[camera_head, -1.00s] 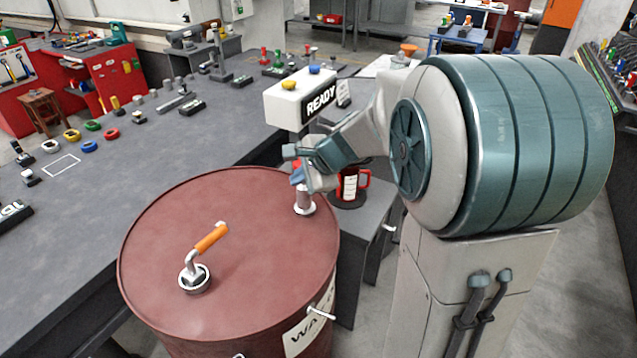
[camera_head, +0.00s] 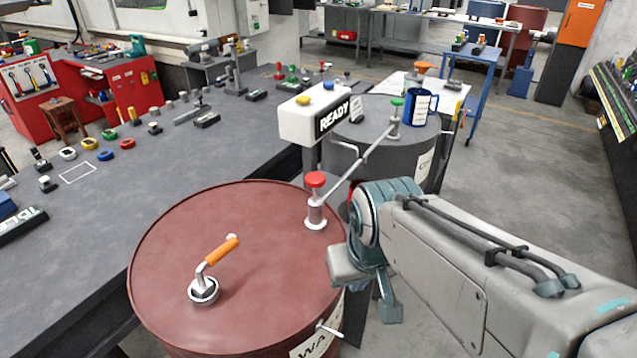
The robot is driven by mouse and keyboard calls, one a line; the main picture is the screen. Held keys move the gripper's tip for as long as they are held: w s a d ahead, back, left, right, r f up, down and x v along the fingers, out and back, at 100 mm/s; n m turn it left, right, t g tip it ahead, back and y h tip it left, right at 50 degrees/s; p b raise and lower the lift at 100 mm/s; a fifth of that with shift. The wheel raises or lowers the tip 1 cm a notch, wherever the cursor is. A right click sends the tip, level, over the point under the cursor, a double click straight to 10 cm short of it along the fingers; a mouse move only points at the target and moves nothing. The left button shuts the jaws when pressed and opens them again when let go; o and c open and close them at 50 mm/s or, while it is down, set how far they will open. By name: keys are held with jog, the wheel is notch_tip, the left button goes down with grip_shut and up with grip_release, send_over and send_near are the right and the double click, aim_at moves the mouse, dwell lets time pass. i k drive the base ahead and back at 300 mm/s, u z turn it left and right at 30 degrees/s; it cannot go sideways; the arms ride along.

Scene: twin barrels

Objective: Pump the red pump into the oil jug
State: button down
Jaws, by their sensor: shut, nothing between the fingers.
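The red pump (camera_head: 315,194) has a red knob on a silver body and stands upright at the right of the red barrel's top (camera_head: 235,215). A red jug (camera_head: 352,207) is almost wholly hidden behind my arm, with only a sliver of red showing. A blue jug (camera_head: 420,104) with a white label stands on the grey barrel behind. I cannot read which jug is for oil. My gripper (camera_head: 370,288) is shut and empty, just right of the red barrel's rim, apart from the red pump and below its knob.
An orange-handled crank (camera_head: 218,254) rises from the red barrel. A green-knobbed pump (camera_head: 395,116) stands on the grey barrel (camera_head: 388,150). Thin silver spouts cross between the pumps. A READY box (camera_head: 315,116) stands behind the red pump. Open floor (camera_head: 540,190) lies to the right.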

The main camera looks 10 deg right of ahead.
aim_at(316, 180)
jog(key=z, duration=0.05)
jog(key=k, duration=0.5)
jog(key=z, duration=1)
jog(key=i, duration=0.7)
jog(key=u, duration=0.8)
